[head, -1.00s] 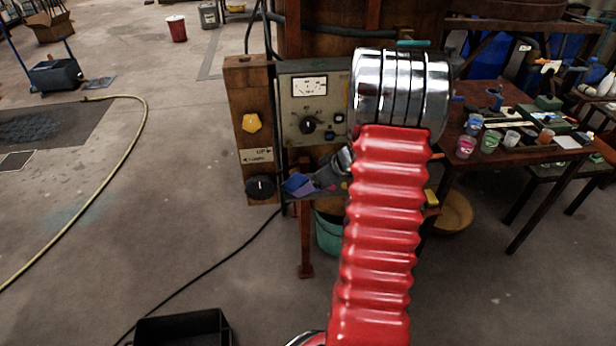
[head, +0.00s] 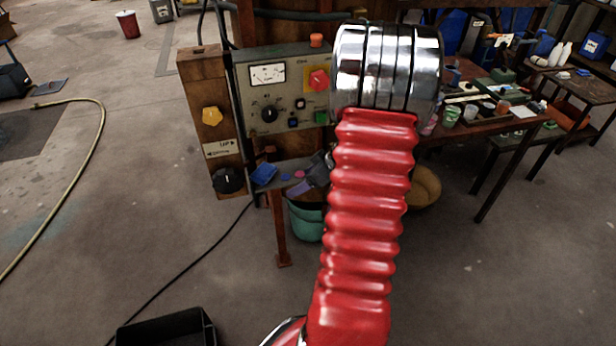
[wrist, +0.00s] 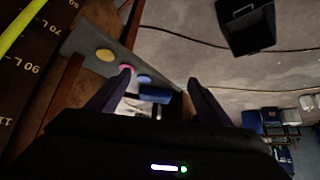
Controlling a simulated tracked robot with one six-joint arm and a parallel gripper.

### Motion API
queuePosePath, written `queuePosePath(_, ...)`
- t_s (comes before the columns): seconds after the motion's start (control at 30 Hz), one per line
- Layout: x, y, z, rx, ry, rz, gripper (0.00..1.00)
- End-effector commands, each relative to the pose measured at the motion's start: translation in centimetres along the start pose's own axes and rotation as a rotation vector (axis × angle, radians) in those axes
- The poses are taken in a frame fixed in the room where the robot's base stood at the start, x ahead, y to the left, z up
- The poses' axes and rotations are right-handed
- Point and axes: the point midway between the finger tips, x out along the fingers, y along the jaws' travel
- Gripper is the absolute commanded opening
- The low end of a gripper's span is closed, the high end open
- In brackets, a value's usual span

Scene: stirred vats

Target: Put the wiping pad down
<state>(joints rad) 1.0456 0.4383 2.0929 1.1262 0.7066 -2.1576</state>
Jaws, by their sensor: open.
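The wiping pad is most likely the blue block (head: 264,174) at the left end of a narrow grey shelf (head: 277,184) below the control panel. It also shows in the wrist view (wrist: 155,94), between and beyond my fingers. My gripper (head: 300,188) is just right of the pad, partly hidden by my red arm sleeve. In the wrist view my gripper (wrist: 160,77) has its two fingers wide apart with nothing held. In the head view there is a gap between gripper and pad.
Small pink (head: 299,174) and yellow (wrist: 106,55) discs lie on the shelf. The control panel (head: 284,92) with knobs stands above it. A teal bucket (head: 306,222) is below. A black bin (head: 168,328) sits on open floor in front. A cluttered table (head: 480,124) is right.

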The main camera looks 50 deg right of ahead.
Motion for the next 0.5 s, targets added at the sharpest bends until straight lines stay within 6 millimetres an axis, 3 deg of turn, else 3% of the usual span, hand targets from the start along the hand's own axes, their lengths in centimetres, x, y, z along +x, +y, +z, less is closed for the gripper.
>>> queuePosePath(0.37, 0.01, 0.0, -0.04, 0.0, 0.0, 0.0, 0.73)
queuePosePath(0.5, -0.19, -0.74, -0.97, -0.003, -0.002, -0.008, 0.73)
